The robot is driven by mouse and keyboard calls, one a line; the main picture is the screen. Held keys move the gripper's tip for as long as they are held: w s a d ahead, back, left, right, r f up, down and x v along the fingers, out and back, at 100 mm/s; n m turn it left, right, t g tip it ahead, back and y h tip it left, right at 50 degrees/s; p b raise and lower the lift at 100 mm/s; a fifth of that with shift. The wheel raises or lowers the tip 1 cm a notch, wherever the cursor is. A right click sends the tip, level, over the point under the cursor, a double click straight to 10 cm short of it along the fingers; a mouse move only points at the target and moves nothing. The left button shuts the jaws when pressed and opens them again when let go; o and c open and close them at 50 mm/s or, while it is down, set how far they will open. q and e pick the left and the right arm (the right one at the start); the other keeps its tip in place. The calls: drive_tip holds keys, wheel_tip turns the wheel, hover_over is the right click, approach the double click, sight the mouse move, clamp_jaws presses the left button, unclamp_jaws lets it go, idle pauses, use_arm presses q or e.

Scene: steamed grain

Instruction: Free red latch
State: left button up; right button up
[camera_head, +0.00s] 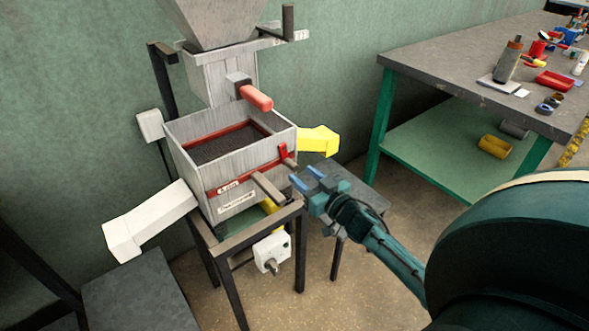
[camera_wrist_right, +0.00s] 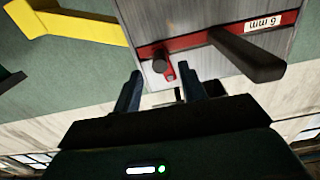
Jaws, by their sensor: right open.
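The red latch (camera_head: 283,153) is a small upright red piece at the right front corner of the grey sieve box (camera_head: 240,160). A short dark peg sticks out beside it. In the right wrist view the red latch (camera_wrist_right: 169,70) and its dark round peg (camera_wrist_right: 160,61) lie just beyond and between my fingertips. My right gripper (camera_head: 305,177) is open and empty, to the right of the latch and apart from it. Its two fingers also show in the right wrist view (camera_wrist_right: 163,90). My left gripper is not in view.
A dark handle bar (camera_wrist_right: 247,55) juts from the box beside the latch. A yellow chute (camera_head: 318,140) sticks out right and a white chute (camera_head: 150,220) left. A red handle (camera_head: 256,97) is above the box. A green workbench (camera_head: 450,90) with tools stands at the right.

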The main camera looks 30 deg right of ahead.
sight(295, 168)
drive_tip(key=shift+w+a, duration=0.2)
drive_tip(key=shift+w, duration=2.15)
clamp_jaws()
